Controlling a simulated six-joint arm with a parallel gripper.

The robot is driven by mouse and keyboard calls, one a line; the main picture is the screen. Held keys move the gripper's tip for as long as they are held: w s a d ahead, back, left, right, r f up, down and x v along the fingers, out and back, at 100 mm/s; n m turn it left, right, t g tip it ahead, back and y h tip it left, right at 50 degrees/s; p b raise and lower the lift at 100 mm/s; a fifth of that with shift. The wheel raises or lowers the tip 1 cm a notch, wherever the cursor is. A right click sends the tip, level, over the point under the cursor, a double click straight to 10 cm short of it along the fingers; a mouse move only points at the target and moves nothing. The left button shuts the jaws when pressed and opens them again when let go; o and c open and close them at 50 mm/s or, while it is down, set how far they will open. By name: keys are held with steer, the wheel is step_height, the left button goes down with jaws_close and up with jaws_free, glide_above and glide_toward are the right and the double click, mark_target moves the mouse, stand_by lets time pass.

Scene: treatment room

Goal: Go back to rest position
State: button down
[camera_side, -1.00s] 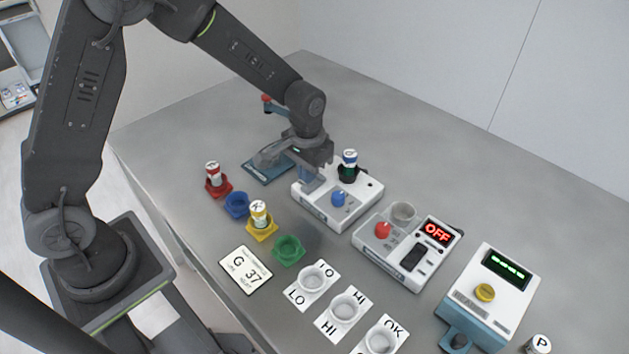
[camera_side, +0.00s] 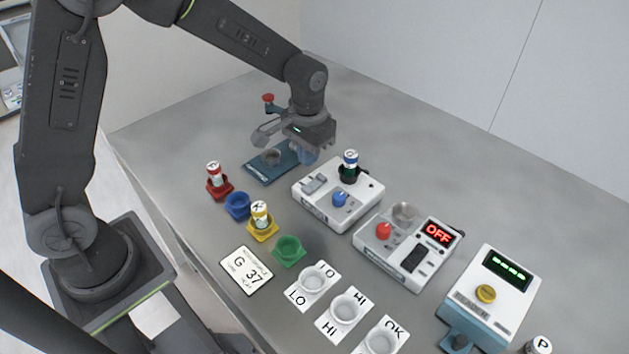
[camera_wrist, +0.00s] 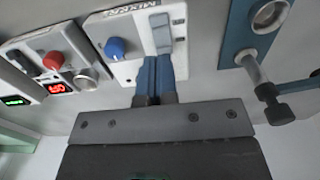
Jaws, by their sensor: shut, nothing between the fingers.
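My gripper (camera_side: 304,152) is shut and empty, raised above the table between the blue press-like stand (camera_side: 262,172) and the white mixer box (camera_side: 322,205). In the wrist view its two blue fingers (camera_wrist: 155,75) are together, pointing at the mixer's grey rocker switch (camera_wrist: 162,35). The mixer has a blue knob (camera_side: 339,198) and a holder with a blue-and-white vial (camera_side: 350,160) standing in it. I cannot tell from the wrist view how far the fingertips are from the box.
A white unit with a red knob (camera_side: 384,231) shows a red OFF display (camera_side: 438,232). A reader (camera_side: 490,290) stands to its right. Vials stand in red (camera_side: 219,188) and yellow (camera_side: 262,232) holders; blue (camera_side: 237,206) and green (camera_side: 289,251) holders are empty.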

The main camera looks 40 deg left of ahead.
steer(key=s+a+r+t, duration=0.1)
steer(key=s+r+t, duration=0.1)
steer(key=s+r, duration=0.5)
steer(key=s+a+r+t, duration=0.2)
steer(key=s+r, duration=0.6)
steer(key=s, duration=0.6)
steer(key=shift+a+r+t, duration=0.3)
steer(key=shift+t, duration=0.5)
